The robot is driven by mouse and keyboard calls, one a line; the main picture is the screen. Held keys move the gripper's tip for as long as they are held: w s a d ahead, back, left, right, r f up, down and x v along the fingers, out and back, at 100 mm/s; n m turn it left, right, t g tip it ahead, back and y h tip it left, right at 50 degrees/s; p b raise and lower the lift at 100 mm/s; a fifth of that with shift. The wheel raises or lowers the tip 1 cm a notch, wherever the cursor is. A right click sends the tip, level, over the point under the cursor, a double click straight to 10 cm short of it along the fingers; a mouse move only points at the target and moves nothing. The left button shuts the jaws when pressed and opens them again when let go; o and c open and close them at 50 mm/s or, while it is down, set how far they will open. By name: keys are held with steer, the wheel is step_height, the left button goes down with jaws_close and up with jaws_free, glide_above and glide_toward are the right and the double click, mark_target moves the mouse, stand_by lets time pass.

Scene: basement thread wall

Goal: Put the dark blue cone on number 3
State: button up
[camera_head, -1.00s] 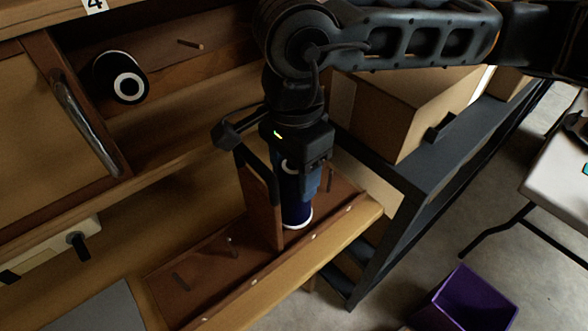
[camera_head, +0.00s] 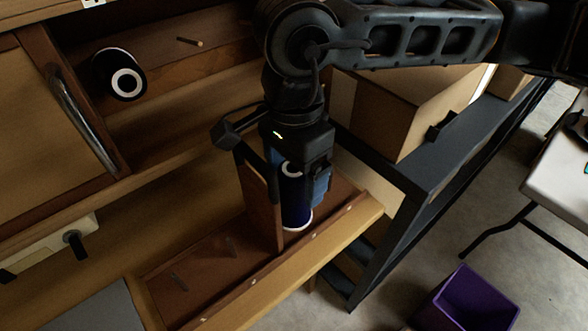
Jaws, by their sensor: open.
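The dark blue cone (camera_head: 294,207) stands upright in the wooden peg tray (camera_head: 190,262), just right of its upright divider (camera_head: 262,205). Its white bottom rim shows. My gripper (camera_head: 297,185) is open and points down around the cone's upper part, with a blue finger at its right side; the other finger is mostly hidden. I cannot tell whether the fingers touch the cone. Number 3 is not readable in this view; only the bottom edge of a white label (camera_head: 93,2) shows at the top left.
A black spool with a white ring (camera_head: 119,75) hangs on the wall rack, left of an empty peg (camera_head: 189,42). A cabinet door with a metal handle (camera_head: 82,120) is at left. Cardboard boxes (camera_head: 400,110) sit on a dark shelf at right. A purple bin (camera_head: 465,300) is on the floor.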

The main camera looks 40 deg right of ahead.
step_height(320, 180, up, 8)
steer(key=shift+f, duration=0.15)
stand_by(0.3)
